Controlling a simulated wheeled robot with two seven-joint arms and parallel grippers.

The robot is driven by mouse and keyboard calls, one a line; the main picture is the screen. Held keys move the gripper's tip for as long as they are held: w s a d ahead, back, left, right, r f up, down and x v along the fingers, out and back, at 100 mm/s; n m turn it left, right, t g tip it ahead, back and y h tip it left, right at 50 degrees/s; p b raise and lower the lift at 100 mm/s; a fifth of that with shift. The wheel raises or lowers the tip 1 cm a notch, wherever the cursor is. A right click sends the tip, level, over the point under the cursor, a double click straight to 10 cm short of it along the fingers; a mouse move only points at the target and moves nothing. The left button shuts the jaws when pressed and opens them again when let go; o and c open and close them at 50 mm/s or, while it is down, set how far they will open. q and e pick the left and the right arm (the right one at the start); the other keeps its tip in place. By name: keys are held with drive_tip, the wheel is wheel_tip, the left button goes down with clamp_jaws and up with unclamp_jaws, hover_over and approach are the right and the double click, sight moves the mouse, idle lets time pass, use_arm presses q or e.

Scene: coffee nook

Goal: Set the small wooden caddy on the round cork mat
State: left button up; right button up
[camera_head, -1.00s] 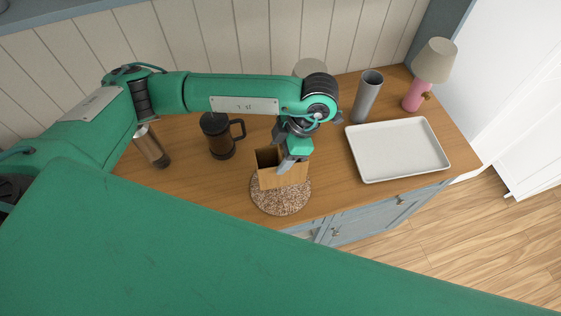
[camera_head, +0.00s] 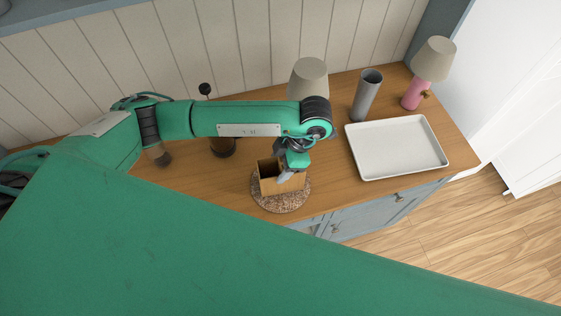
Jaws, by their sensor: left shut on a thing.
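The small wooden caddy (camera_head: 268,187) is an open-topped light-wood box, upright over the middle of the round cork mat (camera_head: 282,206). The mat is speckled brown and lies near the counter's front edge. The caddy's base appears to be on the mat or very slightly above it; I cannot tell which. My left gripper (camera_head: 284,178) reaches down from above and is shut on the caddy's wall at its right side. The gripper hides part of the caddy's rim. My right gripper is not in view.
A white tray (camera_head: 397,148) lies right of the mat. A grey cylinder (camera_head: 367,97), a pink lamp (camera_head: 432,62) and another lampshade (camera_head: 309,75) stand behind. A dark coffee press (camera_head: 222,148) and a flask (camera_head: 158,154) are partly hidden by my arm.

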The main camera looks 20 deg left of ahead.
use_arm(q)
drive_tip(key=o, duration=0.9)
drive_tip(key=shift+f, duration=0.15)
drive_tip(key=o, duration=0.5)
drive_tip(key=shift+c, duration=0.2)
drive_tip(key=b+v, duration=0.3)
drive_tip(key=v, duration=0.9)
drive_tip(key=shift+b, duration=0.3)
